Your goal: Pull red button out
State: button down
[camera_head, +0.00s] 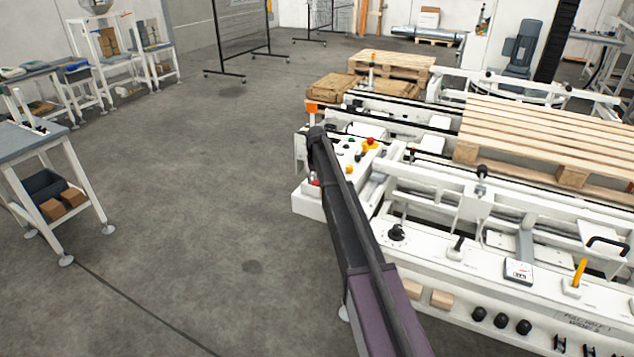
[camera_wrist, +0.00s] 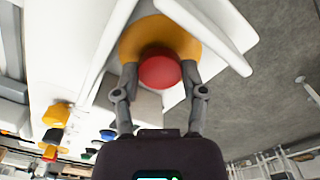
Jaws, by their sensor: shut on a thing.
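The red button (camera_wrist: 160,73) is a round red cap on a yellow round base (camera_wrist: 143,36), fixed to a white housing. In the wrist view my gripper (camera_wrist: 159,80) has one finger on each side of the cap, closed on it. The cap's far side and the fingertips' exact contact are partly hidden. In the head view my arm hides the gripper, and a small red spot (camera_head: 316,183) shows beside the arm, low on the white control box (camera_head: 310,204).
The control box's sloped top carries several buttons, including another red one on yellow (camera_head: 370,142). An orange-topped post (camera_head: 312,108) stands close behind my arm. A wooden pallet (camera_head: 550,135) lies on the conveyor at right. The floor at left is clear up to the workbenches.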

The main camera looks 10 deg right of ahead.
jog(key=shift+r+p, duration=0.55)
jog(key=shift+r, duration=0.05)
jog(key=shift+w, duration=0.1)
jog(key=shift+f, duration=0.1)
jog(key=shift+c, duration=0.7)
grip_release()
jog(key=shift+r, duration=0.2)
